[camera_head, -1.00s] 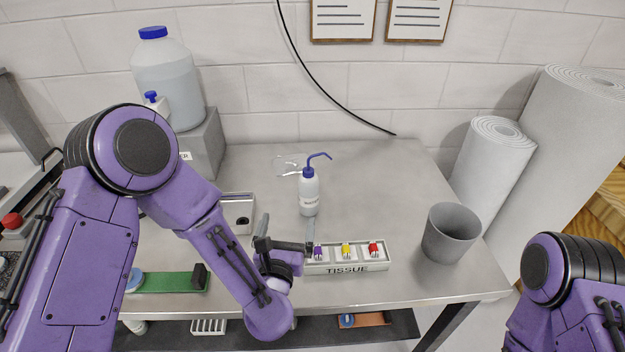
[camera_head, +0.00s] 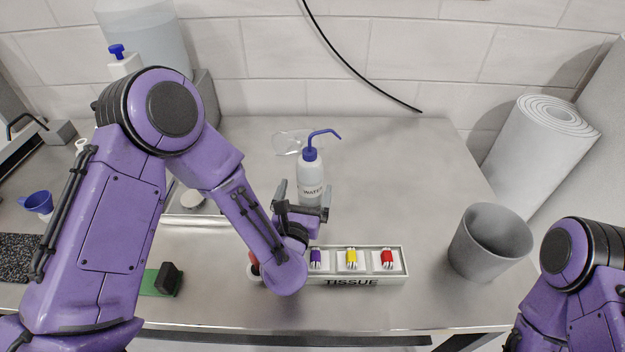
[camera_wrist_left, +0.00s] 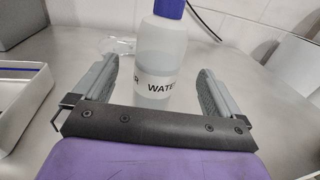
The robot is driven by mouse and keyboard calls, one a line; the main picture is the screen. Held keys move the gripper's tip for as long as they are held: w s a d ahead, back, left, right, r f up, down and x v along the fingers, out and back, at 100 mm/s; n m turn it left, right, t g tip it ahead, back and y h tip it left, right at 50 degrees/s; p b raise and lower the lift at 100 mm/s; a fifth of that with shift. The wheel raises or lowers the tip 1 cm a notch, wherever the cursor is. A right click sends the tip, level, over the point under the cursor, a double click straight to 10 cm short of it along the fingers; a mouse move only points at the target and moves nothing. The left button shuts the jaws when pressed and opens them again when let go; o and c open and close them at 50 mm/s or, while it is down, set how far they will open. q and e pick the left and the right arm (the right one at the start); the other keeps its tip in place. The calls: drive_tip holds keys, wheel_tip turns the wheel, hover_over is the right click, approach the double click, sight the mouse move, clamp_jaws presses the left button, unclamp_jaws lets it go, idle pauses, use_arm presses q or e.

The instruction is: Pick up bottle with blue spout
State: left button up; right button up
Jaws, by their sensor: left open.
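The bottle with the blue spout (camera_head: 311,172) stands upright on the metal table in the head view. It has a white translucent body, a blue cap and a bent blue spout pointing right. In the left wrist view the bottle (camera_wrist_left: 158,62) shows a label reading WATER, and its spout is cut off by the top edge. My left gripper (camera_head: 303,190) is open just in front of the bottle. In the wrist view its two fingers (camera_wrist_left: 155,84) reach toward either side of the bottle, without visible contact. My right arm shows at the lower right, but its gripper is out of view.
A tissue rack (camera_head: 368,281) with purple, yellow and red items lies in front of the bottle. A grey cup (camera_head: 487,246) stands to the right. A clear glass piece (camera_head: 287,143) lies behind the bottle. A large jug (camera_head: 150,45) is at the back left. Table right of the bottle is clear.

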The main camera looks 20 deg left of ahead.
sight(312, 167)
use_arm(q)
drive_tip(key=w+p, duration=0.1)
drive_tip(key=w, duration=0.1)
drive_tip(key=w+p, duration=0.1)
drive_tip(key=w, duration=0.2)
drive_tip(key=w+a+p, duration=0.1)
drive_tip(key=w+p, duration=0.1)
drive_tip(key=w, duration=0.1)
drive_tip(key=shift+r, duration=0.15)
drive_tip(key=shift+w+f, duration=0.2)
drive_tip(key=shift+w, duration=0.2)
drive_tip(key=c, duration=0.7)
